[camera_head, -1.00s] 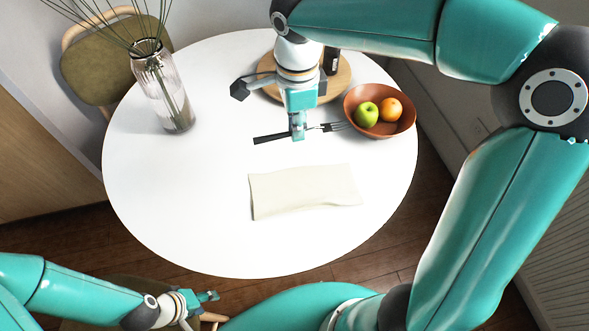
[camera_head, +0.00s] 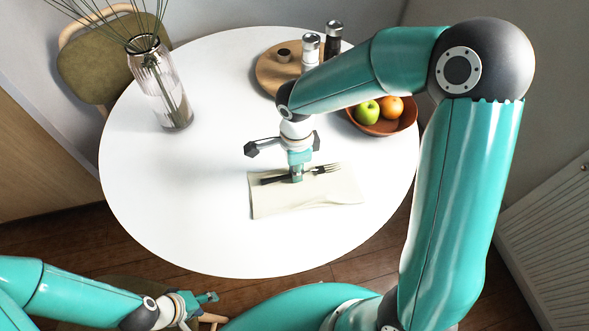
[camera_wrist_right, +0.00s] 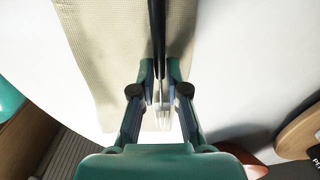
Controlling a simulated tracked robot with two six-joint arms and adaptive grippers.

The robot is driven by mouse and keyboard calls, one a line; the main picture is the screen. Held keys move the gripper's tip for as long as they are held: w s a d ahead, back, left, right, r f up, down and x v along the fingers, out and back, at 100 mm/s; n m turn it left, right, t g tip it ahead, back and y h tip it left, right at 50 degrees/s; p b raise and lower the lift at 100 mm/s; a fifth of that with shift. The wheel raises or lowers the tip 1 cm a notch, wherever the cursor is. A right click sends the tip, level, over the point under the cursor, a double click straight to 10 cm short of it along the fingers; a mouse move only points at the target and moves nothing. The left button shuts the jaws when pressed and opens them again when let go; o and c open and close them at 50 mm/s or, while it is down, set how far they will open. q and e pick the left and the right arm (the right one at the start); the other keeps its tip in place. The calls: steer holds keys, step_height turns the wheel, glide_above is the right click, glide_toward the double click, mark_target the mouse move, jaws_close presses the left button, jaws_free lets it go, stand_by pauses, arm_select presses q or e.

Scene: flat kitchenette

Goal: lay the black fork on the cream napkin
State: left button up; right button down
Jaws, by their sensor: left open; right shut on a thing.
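The black fork (camera_head: 326,169) is over the back part of the cream napkin (camera_head: 291,205), tines toward the right. My right gripper (camera_head: 297,178) is shut on the fork near its middle, from above. In the right wrist view the fork's black handle (camera_wrist_right: 157,40) runs between the fingertips (camera_wrist_right: 159,68), with the napkin (camera_wrist_right: 100,60) below it. I cannot tell whether the fork touches the cloth. My left gripper (camera_head: 208,298) is open and empty, low at the left in front of the table's edge.
A bowl (camera_head: 384,126) with a green apple and an orange stands on the white table (camera_head: 190,210) behind the right arm. A round wooden board (camera_head: 268,73) carries a small cup and two shakers. A glass vase (camera_head: 160,90) stands at the left. The table's left and front are clear.

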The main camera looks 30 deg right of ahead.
steer(key=shift+f+b, duration=0.5)
steer(key=shift+b, duration=0.2)
steer(key=c, duration=1.2)
jaws_free()
steer(key=shift+f, duration=0.1)
steer(key=shift+r+p, duration=0.65)
steer(key=shift+p, duration=0.05)
steer(key=shift+r, duration=0.35)
step_height(320, 180, up, 11)
steer(key=shift+r+p, duration=0.1)
steer(key=shift+p, duration=0.35)
